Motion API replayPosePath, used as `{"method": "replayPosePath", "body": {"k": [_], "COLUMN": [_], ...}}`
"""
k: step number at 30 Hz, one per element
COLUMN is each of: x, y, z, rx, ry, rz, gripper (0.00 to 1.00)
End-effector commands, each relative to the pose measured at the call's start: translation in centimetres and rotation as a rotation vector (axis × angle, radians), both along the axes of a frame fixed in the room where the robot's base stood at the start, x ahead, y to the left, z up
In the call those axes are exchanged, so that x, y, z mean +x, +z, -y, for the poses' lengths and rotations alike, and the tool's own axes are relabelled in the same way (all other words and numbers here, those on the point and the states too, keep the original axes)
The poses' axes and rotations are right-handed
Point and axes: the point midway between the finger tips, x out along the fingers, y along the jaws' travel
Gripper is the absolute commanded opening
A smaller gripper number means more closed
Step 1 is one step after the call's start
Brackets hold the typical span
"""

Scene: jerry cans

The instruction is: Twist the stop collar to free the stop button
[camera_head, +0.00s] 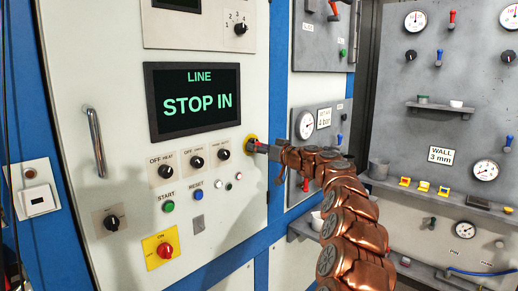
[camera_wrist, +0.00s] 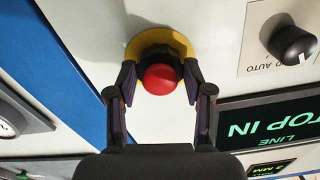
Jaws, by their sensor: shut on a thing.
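The stop button is a red mushroom head (camera_wrist: 160,79) on a yellow round collar (camera_wrist: 145,42), seen in the wrist view at the upper middle. In the head view the yellow collar (camera_head: 250,143) shows at the right edge of the white panel, with the red head mostly hidden by my gripper. The display (camera_head: 193,101) reads "LINE STOP IN" in green.
Black knobs (camera_head: 197,162), a green start button (camera_head: 169,206) and a blue reset button (camera_head: 218,184) are left of the collar. A red switch on a yellow plate (camera_head: 165,251) is lower down. A grey panel with gauges (camera_head: 485,170) stands at right.

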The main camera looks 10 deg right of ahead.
Motion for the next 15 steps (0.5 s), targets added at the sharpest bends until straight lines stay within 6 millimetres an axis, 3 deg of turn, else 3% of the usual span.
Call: {"method": "replayPosePath", "body": {"k": [15], "x": [0.00], "y": [-0.29], "z": [0.00], "rx": [0.168], "ry": [-0.002], "rz": [-0.122], "gripper": [0.16]}}
